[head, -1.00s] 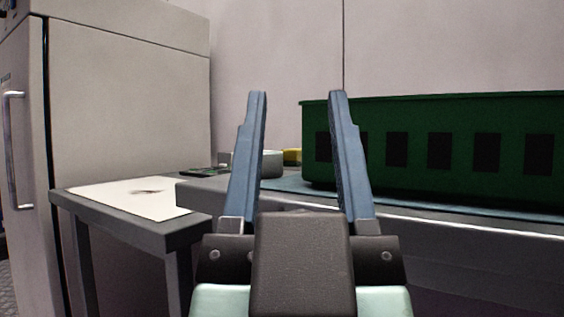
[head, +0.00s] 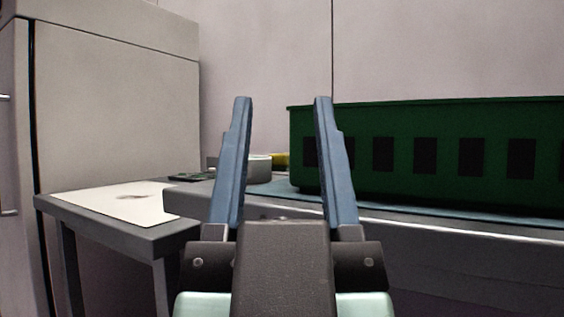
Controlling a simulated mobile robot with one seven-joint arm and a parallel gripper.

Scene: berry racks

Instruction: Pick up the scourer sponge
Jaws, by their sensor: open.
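A small yellow thing (head: 281,160) shows between the fingers, behind a round grey-white container (head: 259,169). It may be the scourer sponge, but it is too small and partly hidden to tell. The yellow thing lies well beyond the fingertips, near the left end of the green crate. The left finger stands in front of part of the grey-white container.
A large green crate (head: 400,118) with dark square openings stands on the counter (head: 440,230) at the right. A lower side table (head: 150,240) with a white sheet (head: 110,204) is at the left, before a tall beige cabinet (head: 115,110). A small dark flat object (head: 190,177) lies behind it.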

